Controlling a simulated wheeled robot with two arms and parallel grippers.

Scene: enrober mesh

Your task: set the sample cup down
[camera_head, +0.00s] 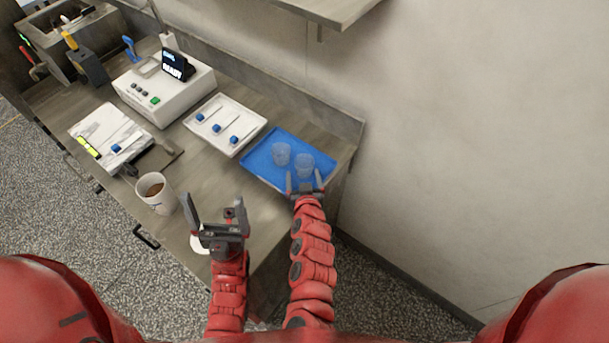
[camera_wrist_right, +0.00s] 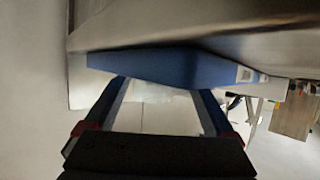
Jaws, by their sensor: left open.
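Two clear ribbed cups stand at the blue tray (camera_head: 262,172). One clear cup (camera_head: 281,154) is to the left, apart from my grippers. The other clear cup (camera_head: 304,163) is nearer the tray's right edge. My right gripper (camera_head: 305,178) has its fingers apart on either side of this cup's near end. In the right wrist view a pale, see-through shape (camera_wrist_right: 160,105) fills the gap between the fingers, with the blue tray (camera_wrist_right: 165,66) behind. Whether the fingers touch the cup is unclear. My left gripper (camera_head: 214,203) is open and empty over the counter's front edge.
A white tray (camera_head: 214,143) with several blue-ended tools lies left of the blue tray. A white machine (camera_head: 165,96) reads READY. A wall (camera_head: 430,150) bounds the right.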

